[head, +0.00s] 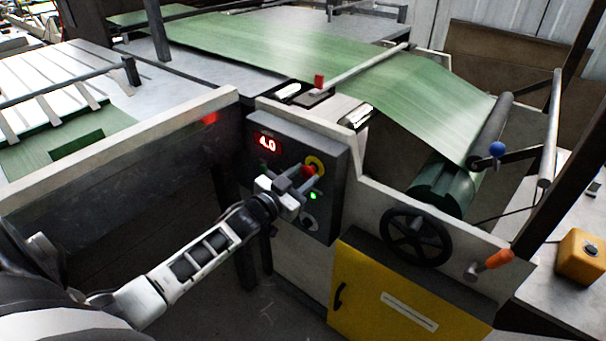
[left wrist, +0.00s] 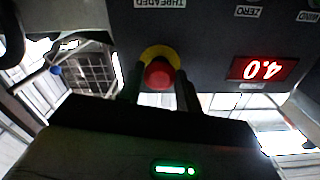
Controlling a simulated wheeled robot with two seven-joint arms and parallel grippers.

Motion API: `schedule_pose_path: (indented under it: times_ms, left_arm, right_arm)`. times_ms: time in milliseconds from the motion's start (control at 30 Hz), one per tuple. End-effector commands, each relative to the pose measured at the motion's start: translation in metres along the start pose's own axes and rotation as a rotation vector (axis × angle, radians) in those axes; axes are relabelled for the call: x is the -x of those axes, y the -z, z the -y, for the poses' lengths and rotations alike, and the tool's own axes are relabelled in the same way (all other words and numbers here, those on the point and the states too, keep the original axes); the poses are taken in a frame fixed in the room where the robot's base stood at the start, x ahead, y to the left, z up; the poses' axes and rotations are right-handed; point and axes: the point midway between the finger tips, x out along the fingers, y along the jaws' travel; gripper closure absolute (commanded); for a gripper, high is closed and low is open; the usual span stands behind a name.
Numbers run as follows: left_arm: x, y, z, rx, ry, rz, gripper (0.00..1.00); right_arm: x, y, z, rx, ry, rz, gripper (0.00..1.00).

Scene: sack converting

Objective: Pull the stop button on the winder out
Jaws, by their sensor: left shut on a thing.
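The stop button is a red mushroom head (head: 308,170) on a yellow round collar (head: 317,162), at the upper right of the dark control panel (head: 336,196) on the winder. In the left wrist view the red button (left wrist: 158,73) sits between my two dark fingers. My left gripper (head: 305,180) is at the panel, its fingers closed on the sides of the button. It also shows in the left wrist view (left wrist: 160,92). The fingers partly hide the button's edges. My right gripper is in neither view.
The panel carries a red 4.0 display (head: 267,143), a green lamp (head: 313,195) and a dark knob (head: 309,221) near the left gripper. A black handwheel (head: 416,236), a yellow cabinet door (head: 375,290) and an orange-handled lever (head: 498,259) are right of it.

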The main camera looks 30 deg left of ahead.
Motion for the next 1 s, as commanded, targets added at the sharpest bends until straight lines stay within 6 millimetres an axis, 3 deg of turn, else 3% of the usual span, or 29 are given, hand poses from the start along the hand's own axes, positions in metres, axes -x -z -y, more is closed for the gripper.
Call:
schedule_pose_path:
  times_ms: [100,133,200,567,767,1000]
  left_arm:
    - [0.001,-0.001,-0.001,0.001,-0.002,-0.001,1.00]
    - [0.001,-0.001,-0.001,0.001,-0.002,-0.001,0.57]
    - [0.001,-0.001,-0.001,0.001,-0.002,-0.001,0.43]
    - [0.006,-0.001,0.000,0.001,-0.001,0.000,0.43]
    - [0.039,-0.003,-0.001,0.003,-0.002,0.003,0.43]
    - [0.097,-0.003,-0.001,0.001,-0.002,0.004,0.43]
  right_arm:
    - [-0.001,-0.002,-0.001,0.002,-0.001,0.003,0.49]
    - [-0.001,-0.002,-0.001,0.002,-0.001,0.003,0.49]
    - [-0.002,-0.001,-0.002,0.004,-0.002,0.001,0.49]
    - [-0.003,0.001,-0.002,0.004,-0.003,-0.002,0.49]
    - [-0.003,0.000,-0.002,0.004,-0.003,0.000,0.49]
    - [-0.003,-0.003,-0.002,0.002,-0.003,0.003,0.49]
